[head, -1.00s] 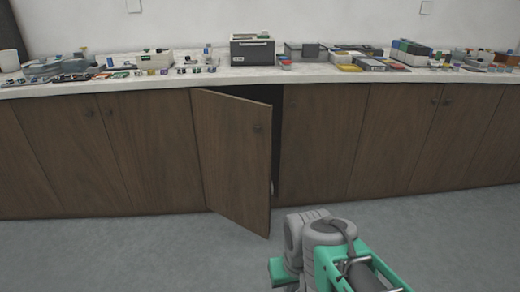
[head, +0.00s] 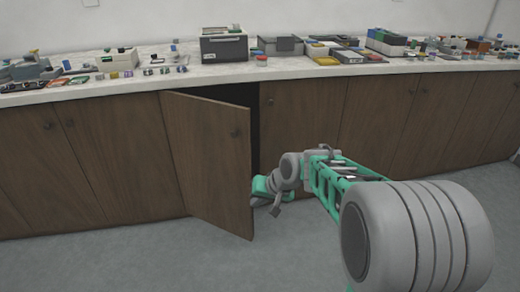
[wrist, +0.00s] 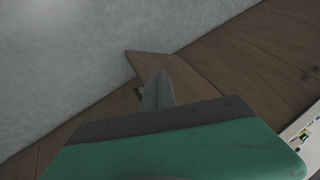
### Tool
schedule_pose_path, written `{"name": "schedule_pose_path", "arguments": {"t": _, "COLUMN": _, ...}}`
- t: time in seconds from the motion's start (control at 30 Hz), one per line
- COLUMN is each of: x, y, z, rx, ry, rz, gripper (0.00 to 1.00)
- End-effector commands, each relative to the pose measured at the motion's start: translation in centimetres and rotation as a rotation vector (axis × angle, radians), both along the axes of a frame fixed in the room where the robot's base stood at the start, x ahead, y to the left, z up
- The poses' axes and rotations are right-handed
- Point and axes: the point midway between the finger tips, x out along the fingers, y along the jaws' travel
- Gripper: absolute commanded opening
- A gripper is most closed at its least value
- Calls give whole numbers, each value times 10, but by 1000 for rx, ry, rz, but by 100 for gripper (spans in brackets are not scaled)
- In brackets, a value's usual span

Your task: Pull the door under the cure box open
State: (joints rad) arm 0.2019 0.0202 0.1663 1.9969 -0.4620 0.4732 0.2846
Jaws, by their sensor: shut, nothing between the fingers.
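The brown wooden door (head: 205,160) under the cure box (head: 224,46) stands partly open, swung out from its left side, with a dark gap at its right.
The counter (head: 130,84) carries several boxes, trays and small parts along its length. Shut cabinet doors (head: 375,115) lie on both sides of the open one. The grey floor (head: 120,262) in front is clear.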

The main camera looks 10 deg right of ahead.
Motion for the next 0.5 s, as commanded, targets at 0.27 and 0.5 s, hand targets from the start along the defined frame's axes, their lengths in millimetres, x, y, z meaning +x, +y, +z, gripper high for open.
{"name": "schedule_pose_path", "arguments": {"t": 0.27, "x": 167, "y": -54, "z": -1, "rx": 609, "ry": -234, "rz": -247, "gripper": 0}}
{"name": "schedule_pose_path", "arguments": {"t": 0.5, "x": 197, "y": -122, "z": -9, "rx": 1053, "ry": -361, "rz": -413, "gripper": 0}}
